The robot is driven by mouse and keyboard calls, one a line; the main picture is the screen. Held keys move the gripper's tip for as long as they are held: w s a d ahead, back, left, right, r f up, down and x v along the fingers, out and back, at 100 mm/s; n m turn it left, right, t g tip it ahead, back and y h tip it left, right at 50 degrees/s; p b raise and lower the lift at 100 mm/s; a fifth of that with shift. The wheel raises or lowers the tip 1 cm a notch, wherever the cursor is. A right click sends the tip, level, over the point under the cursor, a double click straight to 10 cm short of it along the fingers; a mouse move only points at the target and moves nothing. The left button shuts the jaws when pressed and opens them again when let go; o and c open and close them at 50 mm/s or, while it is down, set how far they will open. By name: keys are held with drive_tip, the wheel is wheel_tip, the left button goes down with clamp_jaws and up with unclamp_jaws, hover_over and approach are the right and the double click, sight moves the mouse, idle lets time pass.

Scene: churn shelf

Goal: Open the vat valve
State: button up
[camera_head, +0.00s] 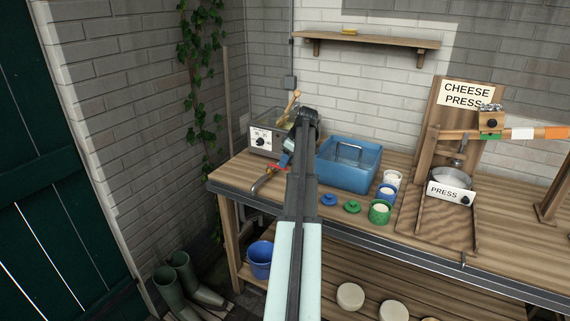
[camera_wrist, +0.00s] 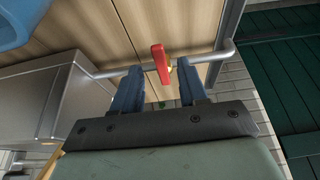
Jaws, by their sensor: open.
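The vat (camera_head: 262,140) is a silver box with a black dial at the left end of the bench. A thin metal pipe (camera_head: 262,184) comes out from it and bends toward the bench's left end. The valve's red handle (camera_head: 277,167) sits on this pipe, partly hidden by my arm. In the wrist view the red handle (camera_wrist: 162,62) stands across the pipe, in the gap between my two blue fingers. My gripper (camera_wrist: 160,68) is open, with its fingertips near the pipe on either side of the handle. I cannot tell whether either finger touches the handle.
A blue tub (camera_head: 348,163) stands right of my arm. Small pots (camera_head: 380,212) and loose lids (camera_head: 328,199) lie along the bench front. The cheese press (camera_head: 450,190) is further right. A blue bucket (camera_head: 259,260) stands below, and boots (camera_head: 185,285) stand on the floor.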

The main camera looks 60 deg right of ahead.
drive_tip(key=shift+x, duration=1.15)
clamp_jaws()
